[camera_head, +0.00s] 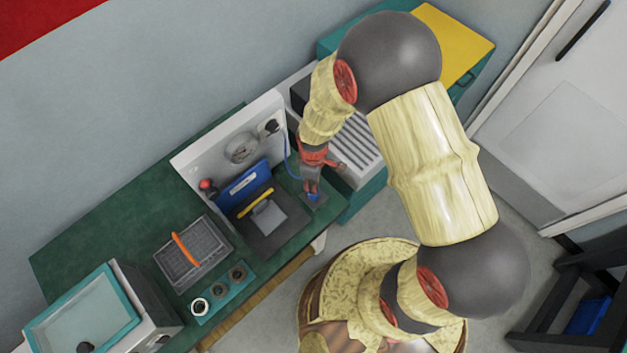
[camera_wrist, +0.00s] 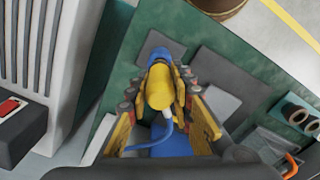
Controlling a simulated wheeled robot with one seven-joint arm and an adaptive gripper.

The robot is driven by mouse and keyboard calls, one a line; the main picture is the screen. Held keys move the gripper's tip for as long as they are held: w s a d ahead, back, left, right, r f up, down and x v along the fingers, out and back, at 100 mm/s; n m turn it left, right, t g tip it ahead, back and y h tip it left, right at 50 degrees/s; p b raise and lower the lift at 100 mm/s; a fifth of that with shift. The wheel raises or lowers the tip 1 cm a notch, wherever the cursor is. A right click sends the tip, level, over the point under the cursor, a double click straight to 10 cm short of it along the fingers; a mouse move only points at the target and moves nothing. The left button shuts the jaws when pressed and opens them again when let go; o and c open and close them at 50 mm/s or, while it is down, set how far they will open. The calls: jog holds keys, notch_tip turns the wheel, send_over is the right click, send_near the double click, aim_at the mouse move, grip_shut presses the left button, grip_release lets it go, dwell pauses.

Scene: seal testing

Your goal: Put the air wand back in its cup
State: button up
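The air wand (camera_wrist: 159,88) has a yellow body and a blue hose (camera_wrist: 166,128) in the wrist view. My gripper (camera_wrist: 165,78) has its fingers close on both sides of the wand, and it looks shut on it. A blue part (camera_wrist: 160,54) shows just beyond the wand's yellow body, over a small grey pad; I cannot tell whether it is the cup or part of the wand. In the head view my gripper (camera_head: 312,186) is low over the bench's right end, with blue (camera_head: 315,197) beneath it. The cup's opening is hidden.
A white panel with a gauge (camera_head: 240,148) stands behind the green bench (camera_head: 75,248). Left of my gripper are a blue-and-black device (camera_head: 243,187), a grey tray with an orange handle (camera_head: 192,256) and a block with round holes (camera_head: 222,291). A ribbed grey unit (camera_head: 355,150) is close right.

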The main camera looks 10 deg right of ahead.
jog(key=o, duration=0.5)
jog(key=shift+r+p, duration=3.6)
jog(key=shift+r, duration=1.75)
